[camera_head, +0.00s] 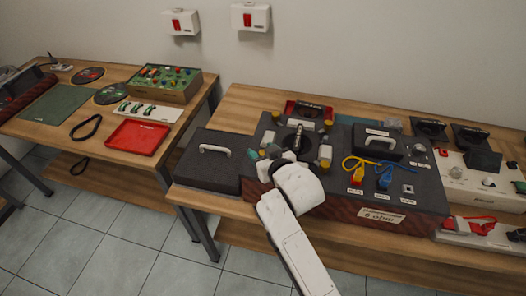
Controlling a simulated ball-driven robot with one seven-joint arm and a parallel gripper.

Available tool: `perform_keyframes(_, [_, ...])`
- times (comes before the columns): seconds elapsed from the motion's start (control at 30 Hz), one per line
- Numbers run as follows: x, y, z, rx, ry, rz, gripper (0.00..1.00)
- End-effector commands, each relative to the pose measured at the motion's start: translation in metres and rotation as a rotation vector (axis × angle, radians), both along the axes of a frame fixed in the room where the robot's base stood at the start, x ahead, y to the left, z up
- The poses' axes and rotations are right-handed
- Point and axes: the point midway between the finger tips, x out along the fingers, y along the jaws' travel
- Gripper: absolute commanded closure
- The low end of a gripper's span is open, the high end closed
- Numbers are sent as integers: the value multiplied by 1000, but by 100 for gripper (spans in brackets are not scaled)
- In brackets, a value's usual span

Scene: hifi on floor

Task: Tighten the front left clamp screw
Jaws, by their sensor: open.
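The dark grey apparatus (340,199) on the right bench carries several small pale and yellow fittings around a black central part (298,138). One yellowish fitting (268,137) is at the left and another (325,152) at the right. Which one is the front left clamp screw I cannot tell; it may be partly hidden by my arm. My white arm reaches in from the bottom, and its end covers the apparatus's front left part. My gripper (273,155) is over this area, open, its fingers small and hard to make out. Contact with a screw cannot be seen.
A black lid with a white handle (214,149) lies left of the apparatus. The left bench holds a red tray (138,137) and a green panel box (165,83). A gap separates the benches.

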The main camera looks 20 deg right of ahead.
Motion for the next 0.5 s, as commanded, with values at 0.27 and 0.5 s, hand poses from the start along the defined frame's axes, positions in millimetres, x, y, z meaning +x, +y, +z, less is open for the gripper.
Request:
perform_keyframes(0.27, [0,0,0,0,0,0,52])
perform_keyframes(0.5, [0,0,0,0,0,0,75])
